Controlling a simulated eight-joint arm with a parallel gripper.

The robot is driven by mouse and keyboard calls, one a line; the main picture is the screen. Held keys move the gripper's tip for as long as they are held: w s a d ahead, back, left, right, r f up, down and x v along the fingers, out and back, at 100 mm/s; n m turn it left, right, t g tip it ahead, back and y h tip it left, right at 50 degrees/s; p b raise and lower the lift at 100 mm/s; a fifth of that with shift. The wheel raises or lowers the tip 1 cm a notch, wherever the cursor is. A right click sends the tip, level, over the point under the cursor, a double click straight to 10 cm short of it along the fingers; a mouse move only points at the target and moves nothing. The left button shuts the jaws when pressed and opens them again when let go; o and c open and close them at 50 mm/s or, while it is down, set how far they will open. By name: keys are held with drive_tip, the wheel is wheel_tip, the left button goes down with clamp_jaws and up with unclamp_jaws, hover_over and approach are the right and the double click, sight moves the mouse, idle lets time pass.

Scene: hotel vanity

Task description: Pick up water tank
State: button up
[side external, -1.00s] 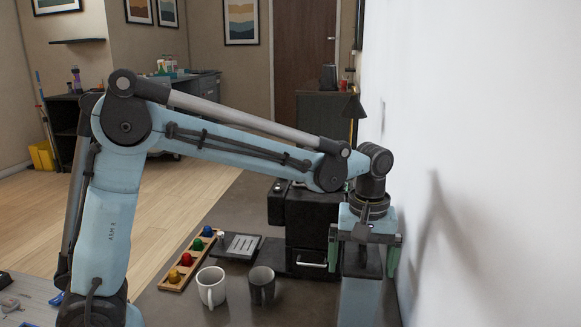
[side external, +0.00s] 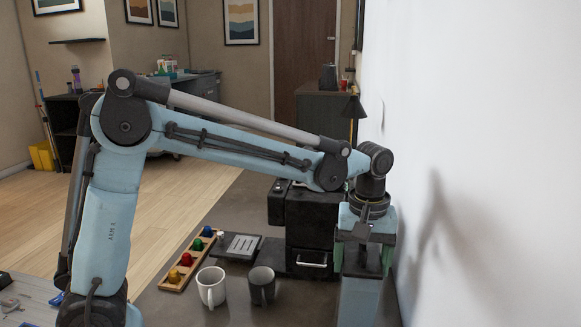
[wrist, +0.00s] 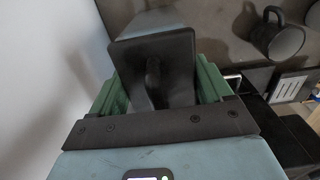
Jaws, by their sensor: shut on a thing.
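The water tank (side external: 358,304) is a tall bluish container with a dark top, upright beside the black coffee machine (side external: 309,228), close to the wall. In the wrist view its dark lid (wrist: 180,55) faces me, with a raised piece in the middle, and a strip of bluish body shows beyond it. My gripper (side external: 362,260) points down over the tank. Its green fingers are shut on the tank's upper part, one on each side, as the wrist view also shows (wrist: 158,85). The tank's lower end is cut off by the frame.
A white mug (side external: 211,287) and a dark mug (side external: 262,286) stand left of the tank. A wooden tray (side external: 187,262) with coloured capsules lies farther left. The white wall (side external: 480,200) is close on the right. A lamp (side external: 352,108) stands behind.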

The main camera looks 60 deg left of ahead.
drive_tip(key=shift+r, duration=0.15)
wheel_tip(320, 180, up, 4)
drive_tip(key=shift+f, duration=0.2)
drive_tip(key=s+d+r, duration=0.7)
drive_tip(key=s+d, duration=0.1)
drive_tip(key=shift+d, duration=0.3)
drive_tip(key=shift+w+a, duration=0.1)
